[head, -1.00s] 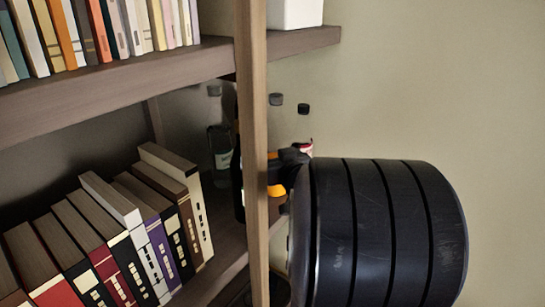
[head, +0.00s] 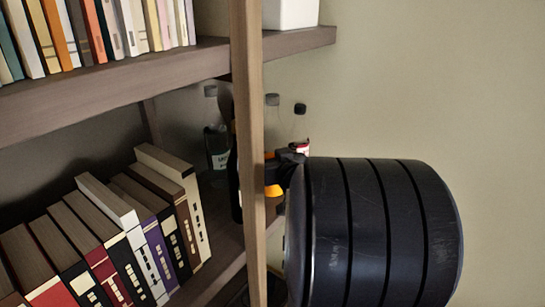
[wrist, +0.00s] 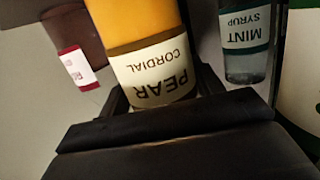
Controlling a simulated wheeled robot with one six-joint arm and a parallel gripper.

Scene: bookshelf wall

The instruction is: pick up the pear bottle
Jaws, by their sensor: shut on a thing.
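The pear bottle (wrist: 152,66) shows in the wrist view with orange contents and a pale label reading PEAR CORDIAL, upside down in that picture. My gripper (wrist: 160,98) is shut on it, with a dark finger on each side of the label. Its top is out of the wrist view. In the head view my gripper (head: 286,160) is at the shelf behind the upright post, mostly hidden by my dark round arm link. Orange shows beside the post there. I cannot tell whether the bottle is lifted off the shelf.
The mint syrup bottle (wrist: 246,45) stands close to the right finger. A bottle with a red label (wrist: 75,65) is at the left. The wooden post (head: 249,120) stands in front of the bottles. Books (head: 150,235) fill the shelf at left. The wall side at right is clear.

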